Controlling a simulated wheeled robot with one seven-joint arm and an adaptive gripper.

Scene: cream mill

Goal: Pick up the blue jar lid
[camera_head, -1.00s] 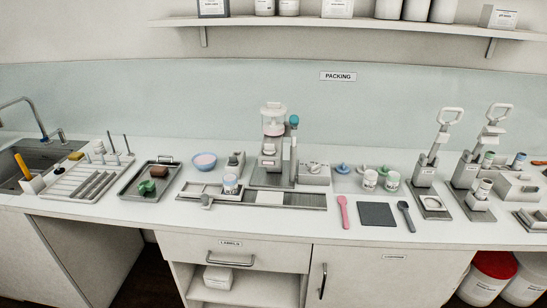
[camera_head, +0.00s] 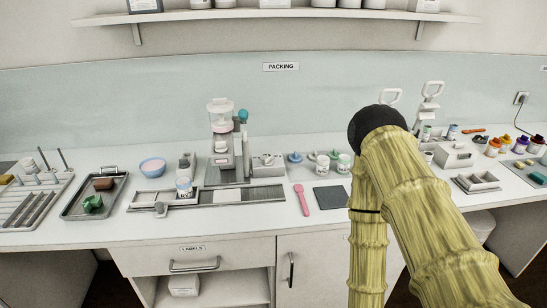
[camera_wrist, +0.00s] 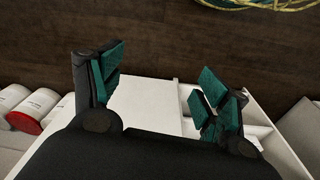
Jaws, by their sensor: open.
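The blue jar lid (camera_head: 295,157) lies on the counter (camera_head: 250,222), just right of the grey press station. It is small here, with a raised middle. Two white jars (camera_head: 322,164) stand just to its right. My gripper (camera_wrist: 158,82) shows in the wrist view, open and empty, its teal-padded fingers wide apart. That view looks down past a white cabinet to the dark floor, and the lid is not in it. In the head view my arm rises at the right, and the gripper itself is not seen.
A pink spatula (camera_head: 302,199) and a dark mat (camera_head: 331,197) lie in front of the jars. The filling machine (camera_head: 221,140) stands left of the lid. A tray (camera_head: 95,196) and a blue bowl (camera_head: 152,167) are farther left. My arm hides part of the right counter.

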